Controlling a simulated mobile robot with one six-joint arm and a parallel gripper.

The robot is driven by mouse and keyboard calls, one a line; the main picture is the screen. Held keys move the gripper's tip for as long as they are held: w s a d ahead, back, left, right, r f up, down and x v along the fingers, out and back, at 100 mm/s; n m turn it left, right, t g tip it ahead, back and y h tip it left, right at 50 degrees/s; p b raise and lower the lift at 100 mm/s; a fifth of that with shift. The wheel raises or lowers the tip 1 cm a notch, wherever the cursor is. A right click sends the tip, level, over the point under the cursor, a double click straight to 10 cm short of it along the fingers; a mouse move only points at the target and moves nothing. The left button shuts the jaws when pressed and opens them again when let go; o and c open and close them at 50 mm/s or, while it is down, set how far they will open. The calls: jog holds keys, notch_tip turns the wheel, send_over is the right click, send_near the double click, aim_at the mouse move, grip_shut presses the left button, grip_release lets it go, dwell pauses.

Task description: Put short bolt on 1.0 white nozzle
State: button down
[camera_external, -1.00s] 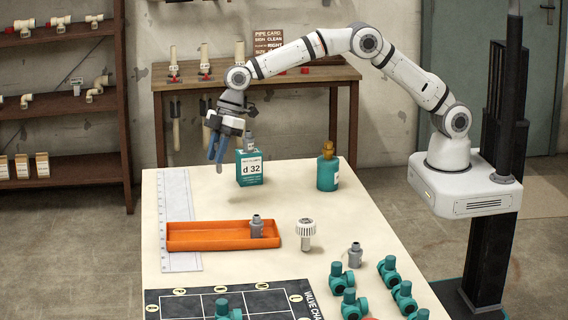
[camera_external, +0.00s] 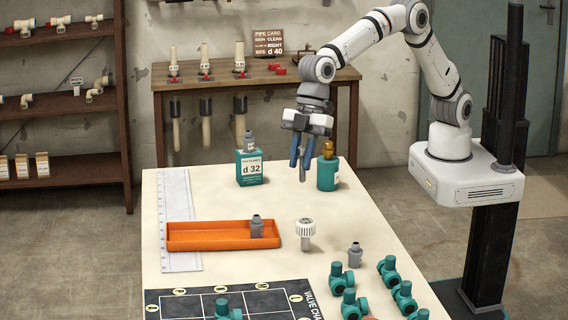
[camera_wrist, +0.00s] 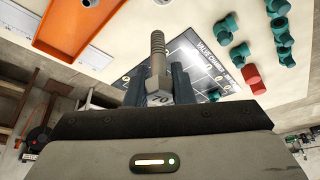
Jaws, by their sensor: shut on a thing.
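My gripper (camera_external: 302,158) is shut on a grey bolt (camera_external: 303,174) and holds it above the far end of the table, just left of the teal bottle. In the wrist view the bolt (camera_wrist: 157,50) shows a threaded shank, and its hex head sits between the dark fingers (camera_wrist: 157,82). A marking like "70" shows below the head. The white nozzle (camera_external: 306,229), with a ribbed round top, stands upright on the table in front of my gripper, to the right of the orange tray. The bolt is well apart from it.
The orange tray (camera_external: 205,243) holds a grey fitting (camera_external: 256,228). Another grey fitting (camera_external: 355,255) stands right of the nozzle. A teal d 32 box (camera_external: 250,168) and a teal bottle (camera_external: 327,173) stand at the back. Several teal valves (camera_external: 349,303) are at front right.

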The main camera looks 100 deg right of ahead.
jog(key=shift+s+a+f, duration=0.1)
jog(key=shift+s+a, duration=0.25)
notch_tip(320, 180, down, 10)
jog(key=shift+r+p, duration=0.25)
jog(key=shift+p, duration=0.35)
jog(key=shift+f, duration=0.1)
jog(key=shift+f, duration=0.15)
jog(key=c, duration=1.3)
grip_release()
jog(key=shift+o, duration=0.2)
jog(key=shift+r, duration=0.55)
jog(key=b+v, duration=0.1)
jog(key=v, duration=1)
jog(key=shift+d, duration=0.2)
jog(key=shift+s+d+r, duration=0.1)
jog(key=shift+s+r, duration=0.05)
